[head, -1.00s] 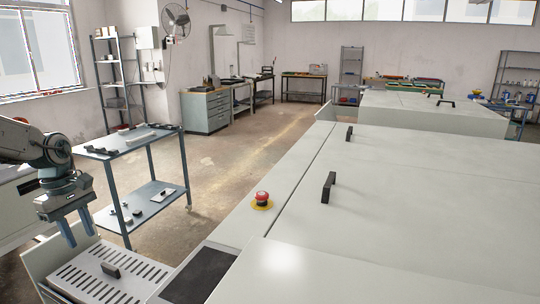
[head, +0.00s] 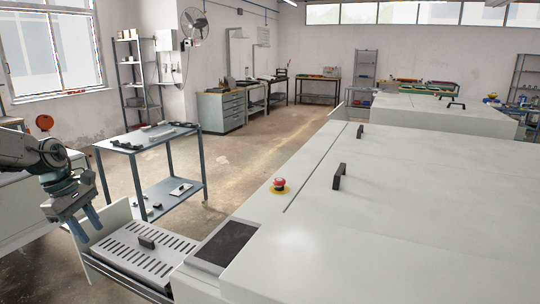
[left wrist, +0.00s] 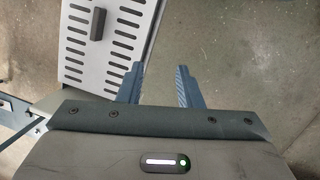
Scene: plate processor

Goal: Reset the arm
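My left gripper (head: 88,224) is at the left of the head view, beside the near left edge of a slotted grey drawer tray (head: 125,252) with a black handle (head: 147,242). Its two blue-grey fingers are apart with nothing between them. In the left wrist view the fingers (left wrist: 158,82) are spread over bare floor, and the slotted tray (left wrist: 73,60) lies to the upper left, apart from them. My right gripper is not in either view.
The large white machine (head: 360,210) fills the right, with a red emergency button (head: 280,184) and a dark panel (head: 222,243) on it. A blue-grey cart (head: 150,139) stands behind the tray. Open floor lies beyond the cart.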

